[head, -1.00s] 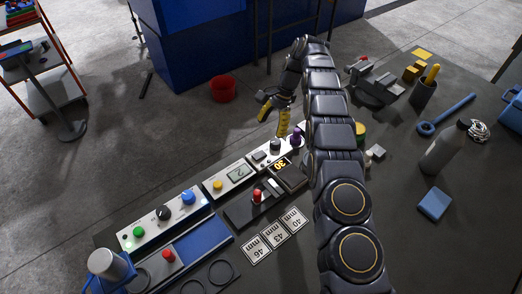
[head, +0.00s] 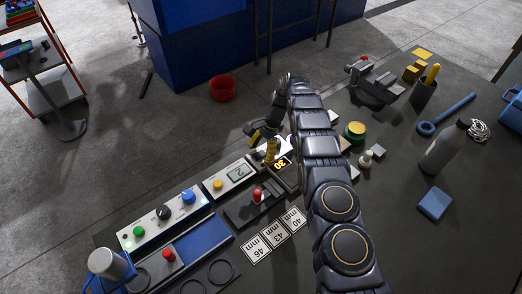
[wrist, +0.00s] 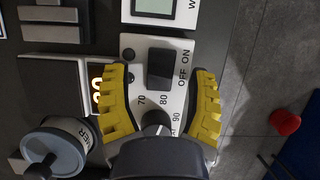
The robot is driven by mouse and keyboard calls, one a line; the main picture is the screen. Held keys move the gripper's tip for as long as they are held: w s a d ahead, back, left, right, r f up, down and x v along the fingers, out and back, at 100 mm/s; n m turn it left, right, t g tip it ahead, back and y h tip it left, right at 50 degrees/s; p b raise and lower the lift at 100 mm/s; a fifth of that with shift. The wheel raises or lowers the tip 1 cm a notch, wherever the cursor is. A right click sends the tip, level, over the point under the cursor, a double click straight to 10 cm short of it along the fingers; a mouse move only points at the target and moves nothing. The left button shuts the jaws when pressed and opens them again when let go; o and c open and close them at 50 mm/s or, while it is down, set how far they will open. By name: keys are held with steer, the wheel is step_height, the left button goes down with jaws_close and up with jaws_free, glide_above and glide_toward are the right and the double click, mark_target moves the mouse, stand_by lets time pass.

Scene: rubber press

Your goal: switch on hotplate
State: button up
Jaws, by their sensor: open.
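The white control panel (wrist: 147,88) has a black rocker switch (wrist: 161,66) lettered OFF and ON, and a dial scale marked 70, 80 and 90. My gripper (wrist: 162,73) is open, with its yellow ridged fingers on either side of the panel and the rocker between the fingertips. Nothing is held. I cannot tell whether the fingers touch the panel. The dial's knob is mostly hidden by the gripper body. In the head view my gripper (head: 267,150) hangs over the right end of the panel row, hiding the switch there.
A lit orange display (head: 281,164) sits beside the panel. A white box with a small screen (head: 237,173) and a red-knobbed lever (head: 257,194) are close by on the left. A grey round knob (wrist: 52,153) is near the left finger. A red bucket (head: 223,88) stands on the floor.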

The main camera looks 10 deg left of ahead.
jaws_close()
stand_by(0.4)
steer(key=shift+s+a+f+t+h, duration=0.15)
steer(key=shift+s+t+h, duration=0.1)
steer(key=shift+t+h, duration=1.05)
